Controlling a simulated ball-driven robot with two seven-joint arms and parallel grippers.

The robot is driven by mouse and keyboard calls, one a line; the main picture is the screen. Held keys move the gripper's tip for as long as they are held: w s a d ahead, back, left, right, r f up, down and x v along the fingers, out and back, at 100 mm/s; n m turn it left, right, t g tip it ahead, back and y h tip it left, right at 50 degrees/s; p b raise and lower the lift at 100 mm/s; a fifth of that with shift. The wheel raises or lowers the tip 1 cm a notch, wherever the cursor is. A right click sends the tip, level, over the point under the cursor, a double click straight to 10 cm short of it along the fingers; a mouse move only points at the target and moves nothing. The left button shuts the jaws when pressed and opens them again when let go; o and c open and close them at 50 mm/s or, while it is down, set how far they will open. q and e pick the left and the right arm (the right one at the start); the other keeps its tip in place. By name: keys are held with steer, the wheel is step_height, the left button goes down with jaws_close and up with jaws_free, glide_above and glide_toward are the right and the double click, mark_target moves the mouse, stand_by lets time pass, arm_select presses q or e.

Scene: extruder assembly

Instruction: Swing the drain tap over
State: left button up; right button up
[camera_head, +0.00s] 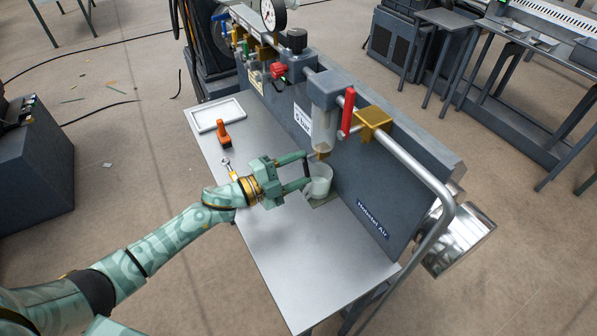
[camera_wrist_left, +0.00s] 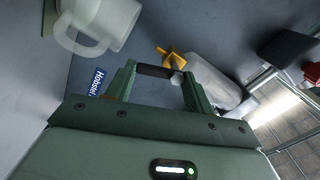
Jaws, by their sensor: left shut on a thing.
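The brass drain tap (camera_head: 322,155) sits under the clear filter bowl (camera_head: 323,135) on the grey panel. In the left wrist view the tap (camera_wrist_left: 172,58) shows beside the clear bowl (camera_wrist_left: 215,85). A dark bar (camera_wrist_left: 155,71), seemingly the tap's lever, spans between my left fingertips. My left gripper (camera_head: 306,168) is shut on this bar, with its fingers well apart at its two ends. A white mug (camera_head: 320,181) stands below the tap, close to the gripper. My right gripper is not in view.
An orange-handled tool (camera_head: 224,135), a wrench (camera_head: 228,167) and a white tray (camera_head: 217,117) lie on the metal bench (camera_head: 323,259). A red lever (camera_head: 348,112) and brass valve (camera_head: 373,121) are above the tap. The bench front is mostly clear.

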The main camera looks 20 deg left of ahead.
arm_select(q)
steer(key=shift+w+a+f+m+b, duration=0.15)
steer(key=shift+m+b, duration=0.25)
steer(key=shift+m, duration=0.65)
steer(key=shift+w+a+f+m+b, duration=0.1)
steer(key=shift+m+b, duration=0.3)
steer(key=shift+m, duration=0.65)
steer(key=o, duration=1)
steer(key=shift+r, duration=0.1)
steer(key=v, duration=1.6)
steer(key=shift+s+a+p, duration=0.15)
steer(key=shift+p, duration=0.25)
